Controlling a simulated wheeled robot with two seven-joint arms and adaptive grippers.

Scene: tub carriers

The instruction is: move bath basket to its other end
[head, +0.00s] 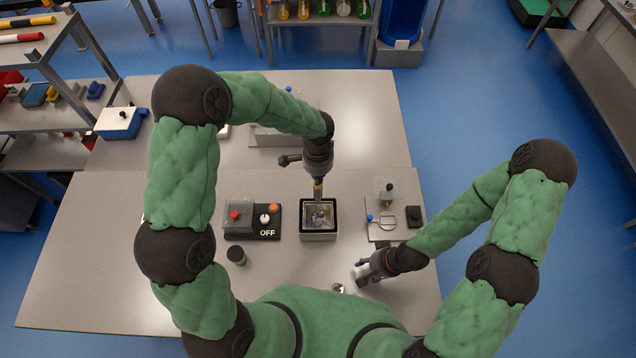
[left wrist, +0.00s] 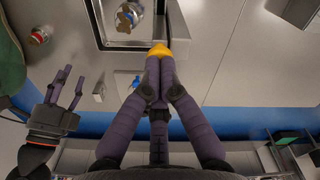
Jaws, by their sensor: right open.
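A small square bath (head: 318,236) with a dark rim stands on the near table; its rim also shows at the top of the left wrist view (left wrist: 125,46). A grey, metallic-looking basket (head: 320,214) appears inside it, with contents I cannot make out. A yellow grip (left wrist: 160,49), which seems to be on the basket's upright handle, is between the fingertips of my left gripper (head: 318,180). The left fingers are close together around it, above the bath's far side. My right gripper (head: 362,272) is open and empty, right of and nearer than the bath.
A control box (head: 268,233) with a red button and an "OFF" label is left of the bath. A dark round pot (head: 236,255) stands nearer. A plate (head: 382,230) with small items is on the right. A small round item (head: 338,288) lies near the front.

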